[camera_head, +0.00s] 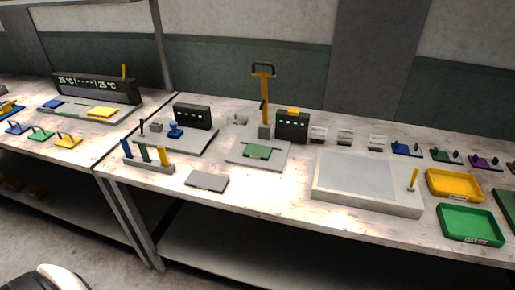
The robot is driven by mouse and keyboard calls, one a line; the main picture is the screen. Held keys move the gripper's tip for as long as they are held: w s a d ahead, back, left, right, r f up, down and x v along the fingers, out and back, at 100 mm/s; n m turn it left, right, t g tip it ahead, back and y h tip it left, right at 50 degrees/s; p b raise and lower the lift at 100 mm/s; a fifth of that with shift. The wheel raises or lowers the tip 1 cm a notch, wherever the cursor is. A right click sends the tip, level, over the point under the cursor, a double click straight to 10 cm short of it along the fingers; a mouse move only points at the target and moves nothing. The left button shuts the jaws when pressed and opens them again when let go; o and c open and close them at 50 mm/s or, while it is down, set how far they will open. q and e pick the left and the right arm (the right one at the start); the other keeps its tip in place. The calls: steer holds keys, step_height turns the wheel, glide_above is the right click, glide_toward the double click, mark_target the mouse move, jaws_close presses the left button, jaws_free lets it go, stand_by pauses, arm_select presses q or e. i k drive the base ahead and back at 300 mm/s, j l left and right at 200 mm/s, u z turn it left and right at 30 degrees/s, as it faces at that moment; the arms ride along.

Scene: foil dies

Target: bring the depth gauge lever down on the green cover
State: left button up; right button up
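The green cover (257,151) lies flat on a light grey base plate (238,155) near the middle of the bench. Behind it stands an upright yellow lever (264,98) with a dark loop handle at its top and a grey block at its foot. A dark display box (291,127) with green digits and a yellow top piece stands just right of the lever. The lever is raised and apart from the cover. Neither of my grippers is in view.
Left is another station with a dark display (192,116) and a rack of coloured handles (148,160). A grey flat plate (206,181) lies in front. Right are a large pale slab (365,207), a yellow tray (454,185) and a green tray (470,224).

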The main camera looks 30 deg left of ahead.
mark_target(263, 99)
steer(key=i+j+u, duration=0.45)
steer(key=i+j, duration=0.6)
steer(key=j, duration=0.15)
steer(key=k+j, duration=0.1)
steer(key=j, duration=0.15)
steer(key=k+j, duration=0.15)
steer(key=j, duration=0.15)
steer(key=i, duration=0.4)
